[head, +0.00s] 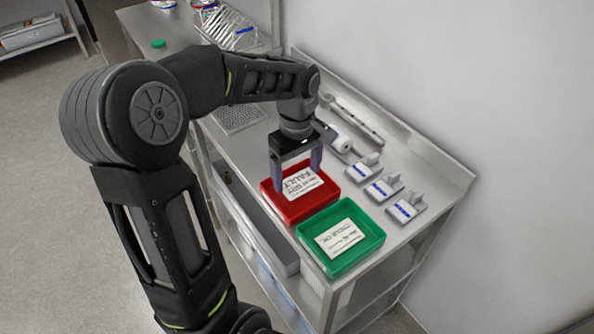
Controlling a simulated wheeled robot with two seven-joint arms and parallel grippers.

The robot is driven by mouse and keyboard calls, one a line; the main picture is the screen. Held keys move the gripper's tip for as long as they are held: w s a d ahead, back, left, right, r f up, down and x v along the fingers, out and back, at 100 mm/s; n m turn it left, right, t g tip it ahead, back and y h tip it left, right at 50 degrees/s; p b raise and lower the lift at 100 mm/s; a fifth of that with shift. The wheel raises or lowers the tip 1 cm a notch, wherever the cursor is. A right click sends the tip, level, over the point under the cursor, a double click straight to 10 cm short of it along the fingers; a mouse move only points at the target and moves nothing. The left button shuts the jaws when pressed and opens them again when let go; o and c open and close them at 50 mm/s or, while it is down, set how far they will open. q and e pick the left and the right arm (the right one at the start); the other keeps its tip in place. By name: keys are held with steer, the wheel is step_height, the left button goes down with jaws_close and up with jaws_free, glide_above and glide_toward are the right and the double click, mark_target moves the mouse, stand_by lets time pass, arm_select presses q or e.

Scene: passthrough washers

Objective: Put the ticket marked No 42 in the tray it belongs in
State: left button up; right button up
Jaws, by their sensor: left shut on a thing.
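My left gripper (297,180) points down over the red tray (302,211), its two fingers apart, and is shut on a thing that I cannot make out. A white card (303,186) with print like "FAULTY" shows in the red tray, between and beside the fingers. The green tray (375,236) stands in front of the red one and has a white card (339,238) with print like "CYCLE OK". Three small grey pieces with blue-marked white labels stand at the right: the back one (363,169), the middle one (382,188) and the front one (405,208). I cannot read No 42 anywhere.
The trays stand on a metal bench (433,187) with a raised back edge against the wall. A wrench (352,118) and a white roll (341,141) lie behind them. A wire rack (232,28) and a green lid (158,43) are farther back. A lower shelf is below.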

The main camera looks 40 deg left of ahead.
arm_select(q)
steer(key=o, duration=1.3)
step_height(320, 180, up, 8)
steer(key=shift+f+b, duration=0.1)
steer(key=shift+b, duration=0.25)
